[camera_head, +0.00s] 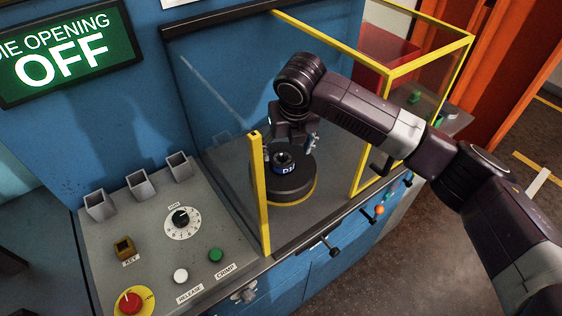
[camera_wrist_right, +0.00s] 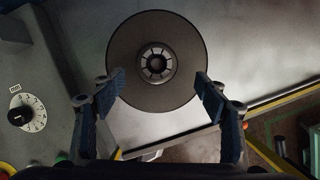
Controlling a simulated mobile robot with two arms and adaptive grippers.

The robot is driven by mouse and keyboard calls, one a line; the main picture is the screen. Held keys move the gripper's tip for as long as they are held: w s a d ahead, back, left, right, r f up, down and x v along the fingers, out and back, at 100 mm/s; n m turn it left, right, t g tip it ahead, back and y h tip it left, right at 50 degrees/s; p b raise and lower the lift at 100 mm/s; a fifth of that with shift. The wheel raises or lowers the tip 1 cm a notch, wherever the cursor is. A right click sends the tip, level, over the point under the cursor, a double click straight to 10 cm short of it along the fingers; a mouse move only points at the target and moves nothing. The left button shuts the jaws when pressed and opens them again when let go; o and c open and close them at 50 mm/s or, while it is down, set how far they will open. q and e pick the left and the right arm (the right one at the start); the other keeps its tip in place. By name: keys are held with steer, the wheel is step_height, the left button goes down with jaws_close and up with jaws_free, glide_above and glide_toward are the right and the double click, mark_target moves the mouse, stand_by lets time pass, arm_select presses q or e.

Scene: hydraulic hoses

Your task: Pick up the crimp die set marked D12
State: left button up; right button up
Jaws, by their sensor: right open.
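A small dark ring-shaped die set (camera_head: 284,163) with a blue label sits at the centre of a round dark pedestal (camera_head: 288,189) inside the yellow-framed enclosure. Its label begins with "D1"; I cannot clearly read the last character. In the right wrist view, the die set (camera_wrist_right: 157,64) shows as a ring of segments around a dark hole, in the middle of the round top (camera_wrist_right: 125,65). My right gripper (camera_head: 293,146) is open above the pedestal. In the right wrist view its fingers (camera_wrist_right: 161,92) are wide apart, below the die set in the picture, and hold nothing. My left gripper is out of view.
Yellow frame posts (camera_head: 260,195) and clear panels surround the pedestal closely. A control panel (camera_head: 150,235) with a dial, buttons and several empty square holders stands to the left. A green sign (camera_head: 66,50) reads "DIE OPENING OFF", partly cut off.

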mark_target(283, 157)
steer(key=shift+a+f+p, duration=0.1)
steer(key=shift+f+p, duration=0.2)
steer(key=shift+f, duration=0.1)
steer(key=x, duration=0.1)
steer(key=p+x, duration=0.1)
steer(key=x, duration=0.1)
steer(key=shift+w+a, duration=0.25)
steer(key=shift+w, duration=0.05)
steer(key=shift+x, duration=0.85)
steer(key=c, duration=1.1)
jaws_close()
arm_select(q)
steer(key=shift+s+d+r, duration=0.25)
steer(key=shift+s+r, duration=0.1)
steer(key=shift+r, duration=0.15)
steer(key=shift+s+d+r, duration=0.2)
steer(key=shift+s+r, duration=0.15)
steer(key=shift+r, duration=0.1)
arm_select(e)
steer(key=shift+w+r, duration=0.1)
steer(key=shift+r, duration=0.05)
